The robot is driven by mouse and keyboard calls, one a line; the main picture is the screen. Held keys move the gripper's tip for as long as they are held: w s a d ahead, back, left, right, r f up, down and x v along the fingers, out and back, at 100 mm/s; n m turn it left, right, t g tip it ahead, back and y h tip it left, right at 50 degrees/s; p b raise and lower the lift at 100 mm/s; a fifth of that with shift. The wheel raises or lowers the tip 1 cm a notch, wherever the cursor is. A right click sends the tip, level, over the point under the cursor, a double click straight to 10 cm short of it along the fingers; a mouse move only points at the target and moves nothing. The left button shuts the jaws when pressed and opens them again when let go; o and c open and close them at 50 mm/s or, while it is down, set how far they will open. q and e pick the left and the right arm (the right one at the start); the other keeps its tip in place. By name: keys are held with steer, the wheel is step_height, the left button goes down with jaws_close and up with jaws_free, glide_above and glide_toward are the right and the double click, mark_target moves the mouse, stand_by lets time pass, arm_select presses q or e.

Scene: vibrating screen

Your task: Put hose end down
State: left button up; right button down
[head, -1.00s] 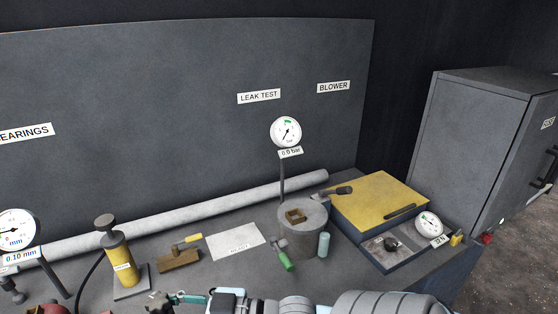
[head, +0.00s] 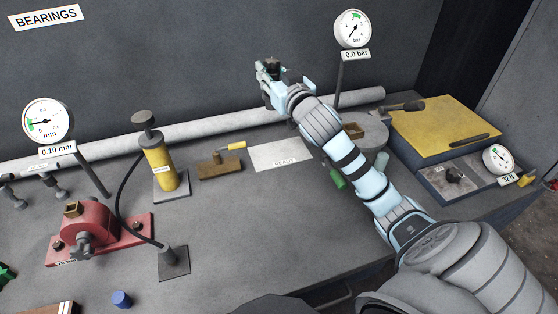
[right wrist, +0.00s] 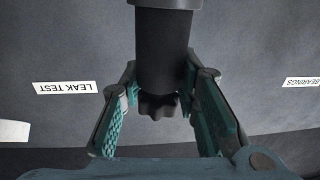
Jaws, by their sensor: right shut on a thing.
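My right gripper (head: 268,70) is raised in front of the dark back panel, above the pale pipe. It is shut on a dark cylindrical piece (right wrist: 163,50) with a lobed end, which lies between its fingers in the right wrist view. I cannot tell whether this piece is a hose end. A thin black hose (head: 117,200) runs from the yellow pump (head: 160,167) to a dark block (head: 173,262) on the bench. The hose's end at that block is too small to make out. My left gripper is not in view.
A white READY card (head: 281,156) lies on the bench below my right arm. A grey cylinder (head: 370,135) and a pressure gauge (head: 352,29) stand beside the arm. A red bearing block (head: 90,235) is at left.

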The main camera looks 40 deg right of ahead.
steer(key=shift+w+d+r+m+h, duration=0.2)
steer(key=shift+d+r+h, duration=0.15)
steer(key=shift+d, duration=0.15)
steer(key=shift+w+d+r+m+h, duration=0.1)
steer(key=shift+d+r+m+h, duration=0.15)
steer(key=shift+d, duration=0.25)
steer(key=shift+h, duration=0.3)
steer(key=f+b, duration=0.2)
steer(key=f, duration=0.4)
steer(key=f+b, duration=0.1)
steer(key=f, duration=0.5)
steer(key=f+b, duration=0.2)
steer(key=f, duration=0.5)
steer(key=shift+s+d+b, duration=0.1)
steer(key=shift+d+b, duration=0.2)
steer(key=c, duration=1.2)
jaws_free()
steer(key=v, duration=1.2)
steer(key=shift+r, duration=0.25)
